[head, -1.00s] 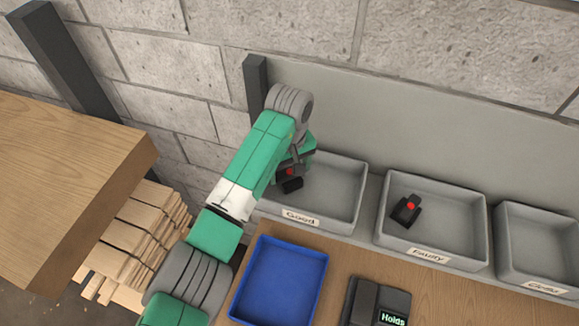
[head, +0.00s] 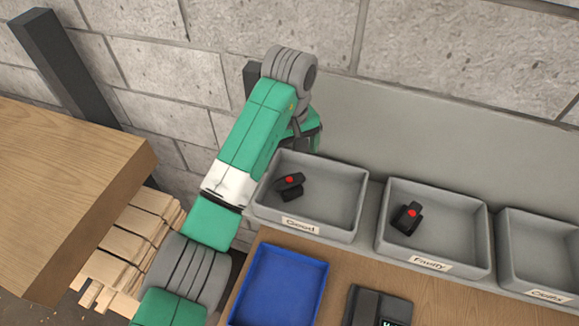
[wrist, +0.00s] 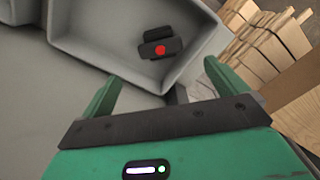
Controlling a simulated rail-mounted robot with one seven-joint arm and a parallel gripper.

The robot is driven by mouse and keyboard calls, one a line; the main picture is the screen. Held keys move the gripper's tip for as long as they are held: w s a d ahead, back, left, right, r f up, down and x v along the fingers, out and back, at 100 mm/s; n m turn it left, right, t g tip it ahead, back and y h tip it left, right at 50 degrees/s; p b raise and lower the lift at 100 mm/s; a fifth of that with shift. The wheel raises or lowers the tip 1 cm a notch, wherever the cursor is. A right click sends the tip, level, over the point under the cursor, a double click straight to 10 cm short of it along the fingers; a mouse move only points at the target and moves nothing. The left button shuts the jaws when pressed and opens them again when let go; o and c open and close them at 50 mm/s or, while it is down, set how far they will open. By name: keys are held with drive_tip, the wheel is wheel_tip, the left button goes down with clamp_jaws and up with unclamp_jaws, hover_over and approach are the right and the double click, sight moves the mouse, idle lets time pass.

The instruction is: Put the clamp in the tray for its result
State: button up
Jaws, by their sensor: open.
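A black clamp with a red dot (head: 290,186) lies in the grey tray labelled Good (head: 348,206); it also shows in the wrist view (wrist: 158,47). Another black clamp with a red dot (head: 407,218) lies in the grey tray labelled Faulty (head: 478,240). My gripper (wrist: 108,92) is open and empty, with its green fingers apart. It is raised behind the Good tray, clear of the clamp. In the head view my arm mostly hides the gripper.
A third grey tray (head: 545,240) stands at the right, its label hard to read. An empty blue tray (head: 280,283) and a dark device (head: 378,305) sit on the wooden bench in front. Stacked wood (head: 135,240) and a wooden tabletop (head: 70,185) are at the left.

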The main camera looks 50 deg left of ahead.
wheel_tip(320, 180, up, 3)
drive_tip(key=shift+r+p, duration=0.1)
drive_tip(key=shift+p, duration=0.3)
drive_tip(key=w+d+r+m+t, duration=0.3)
drive_tip(key=w+d, duration=0.2)
drive_tip(key=d, duration=0.2)
drive_tip(key=w+d+r+m+t, duration=0.2)
drive_tip(key=w+d+t, duration=0.1)
drive_tip(key=w+d, duration=0.25)
drive_tip(key=w+d+r+m+t, duration=0.1)
drive_tip(key=d+r+m+t, duration=0.55)
drive_tip(key=d+r, duration=0.8)
drive_tip(key=s+d+r+m+t, duration=0.1)
drive_tip(key=s+d+r+t, duration=0.2)
drive_tip(key=s+r+t, duration=0.3)
drive_tip(key=s+d+r+m+t, duration=0.2)
drive_tip(key=s+r+t, duration=0.4)
drive_tip(key=s+r, duration=0.6)
drive_tip(key=s+d, duration=0.1)
drive_tip(key=s, duration=0.1)
drive_tip(key=shift+s+d, duration=0.4)
